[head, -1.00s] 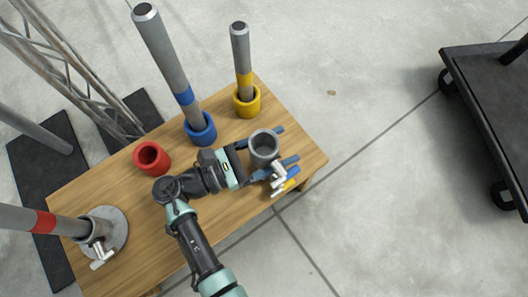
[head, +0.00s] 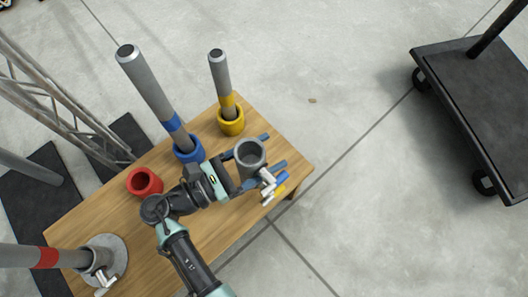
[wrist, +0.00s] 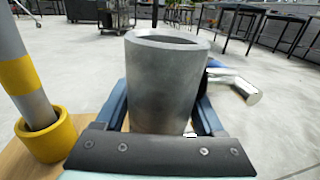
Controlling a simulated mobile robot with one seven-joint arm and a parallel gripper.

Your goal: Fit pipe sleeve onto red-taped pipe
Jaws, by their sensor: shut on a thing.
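The grey pipe sleeve (head: 240,163), a thick open-topped cylinder, is held upright over the right part of the table. My gripper (head: 262,160) is shut on it. In the wrist view the sleeve (wrist: 166,90) stands between the two dark blue fingers of my gripper (wrist: 165,118). A silver T-handle (head: 267,179) shows beside the sleeve; I cannot tell whether it is attached. The red-taped pipe (head: 18,256) is at the far left, leaning toward the camera, its red band (head: 46,258) in view. Its foot is in a grey clamp socket on a round plate (head: 118,252).
A blue-taped pipe (head: 150,90) and a yellow-taped pipe (head: 221,75) stand in matching collars on the wooden table (head: 215,232). An empty red collar (head: 144,182) lies between them and the red-taped pipe. A truss (head: 55,90) stands behind; a black cart (head: 480,110) is right.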

